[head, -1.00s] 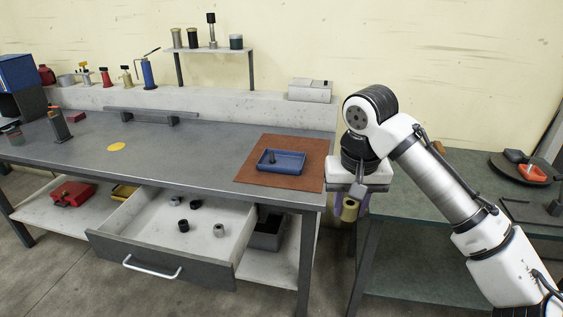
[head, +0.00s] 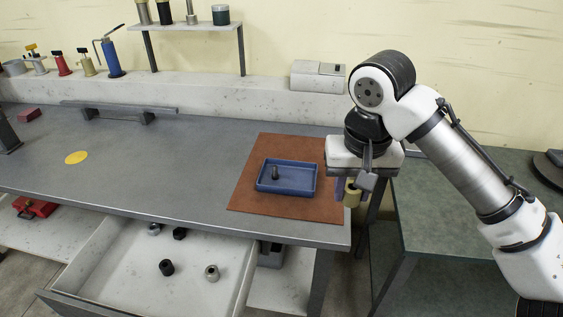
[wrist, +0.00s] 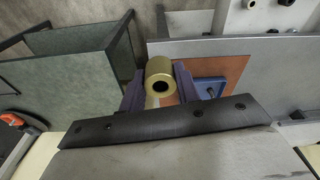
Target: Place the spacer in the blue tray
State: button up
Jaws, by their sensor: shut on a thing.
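My gripper (head: 347,192) is shut on a brass-coloured hollow cylinder, the spacer (head: 352,194). It hangs just off the right end of the grey bench. In the wrist view the spacer (wrist: 160,79) sits between the two fingers (wrist: 159,90), with its dark bore facing the camera. The blue tray (head: 290,191) lies on a brown mat (head: 245,196) at the bench's right end, left of my gripper. A small dark upright piece (head: 275,173) stands in the tray's left part. In the wrist view the tray (wrist: 211,84) is partly hidden behind a finger.
An open drawer (head: 112,285) below the bench holds several small cylinders. A green-topped table (head: 455,205) stands to the right, past a gap. A grey box (head: 318,75) sits on the back ledge. The bench middle is clear apart from a yellow disc (head: 77,158).

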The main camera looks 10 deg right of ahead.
aim_at(301, 181)
jog(key=i+j, duration=0.1)
jog(key=i, duration=0.85)
jog(key=j, duration=0.05)
